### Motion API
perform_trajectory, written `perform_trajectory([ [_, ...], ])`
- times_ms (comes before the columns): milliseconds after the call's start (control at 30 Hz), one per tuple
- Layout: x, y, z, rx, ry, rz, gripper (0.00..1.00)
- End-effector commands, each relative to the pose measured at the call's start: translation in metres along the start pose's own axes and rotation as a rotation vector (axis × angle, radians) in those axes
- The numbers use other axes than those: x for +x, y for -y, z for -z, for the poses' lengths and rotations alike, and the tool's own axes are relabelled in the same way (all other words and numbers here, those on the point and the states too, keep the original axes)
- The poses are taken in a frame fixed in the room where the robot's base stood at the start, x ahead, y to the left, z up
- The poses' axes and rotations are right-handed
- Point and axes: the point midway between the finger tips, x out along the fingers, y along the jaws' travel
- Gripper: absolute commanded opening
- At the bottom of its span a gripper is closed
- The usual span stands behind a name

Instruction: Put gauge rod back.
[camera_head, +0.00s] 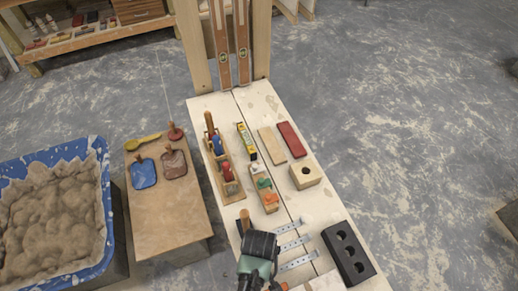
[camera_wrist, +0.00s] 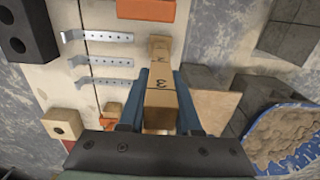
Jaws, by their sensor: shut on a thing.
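The gauge rod (camera_wrist: 160,82) is a square wooden bar with dark number marks, one reading 3. In the wrist view it runs lengthwise between the two blue fingers of my gripper (camera_wrist: 162,92), which is shut on it. In the head view my gripper (camera_head: 257,247) is over the near left part of the pale wooden bench (camera_head: 315,214), and the rod's end (camera_head: 244,219) shows beyond it. The rest of the rod is hidden there by the gripper. I cannot tell how high the rod is above the bench.
Beyond are wooden racks (camera_head: 226,170) (camera_head: 264,188), a holed block (camera_head: 305,176) and a red bar (camera_head: 291,139). A low table (camera_head: 170,222) with trowels and a mortar tub (camera_head: 106,225) are left.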

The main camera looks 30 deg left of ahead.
Motion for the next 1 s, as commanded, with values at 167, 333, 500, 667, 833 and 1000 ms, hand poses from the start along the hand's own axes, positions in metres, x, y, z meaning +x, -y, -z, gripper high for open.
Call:
perform_trajectory([
  [167, 0.0, 0.0, 0.0, 0.0, -0.001, 0.0, 0.0],
  [333, 0.002, 0.0, 0.0, 0.0, 0.0, 0.0, 0.0],
  [500, 0.004, 0.0, 0.0, 0.0, -0.001, 0.0, 0.0],
  [667, 0.006, 0.0, 0.0, 0.0, -0.001, -0.001, 0.0],
  [833, 0.008, 0.0, 0.0, 0.0, -0.001, -0.001, 0.0],
  [1000, 0.01, 0.0, 0.001, 0.0, -0.001, -0.001, 0.38],
])
